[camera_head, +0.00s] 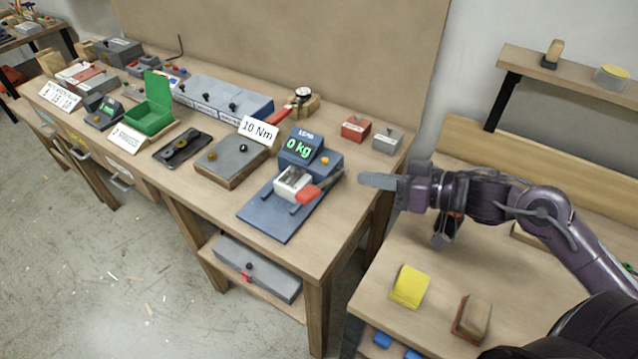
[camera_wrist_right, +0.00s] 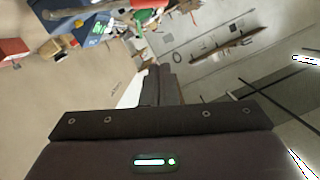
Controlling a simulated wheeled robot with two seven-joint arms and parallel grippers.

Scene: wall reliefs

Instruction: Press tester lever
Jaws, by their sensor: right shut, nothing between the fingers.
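The tester (camera_head: 278,209) is a blue base plate near the right end of the long workbench, with a display box (camera_head: 302,149) reading "0 kg" at its back. A small white-grey block sits on it, and a lever with a red handle (camera_head: 308,194) points to the right. My right gripper (camera_head: 362,181) is shut and empty, to the right of the lever and apart from it. In the right wrist view the shut fingers (camera_wrist_right: 158,85) point away from the lens, and the tester (camera_wrist_right: 85,25) shows at the upper left. My left gripper is not in view.
A red block (camera_head: 356,128) and a grey block (camera_head: 387,140) stand behind the tester. A "10 Nm" sign (camera_head: 259,131) and a grey plate (camera_head: 235,158) lie left of it. A second bench with a yellow block (camera_head: 408,287) lies below my right arm.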

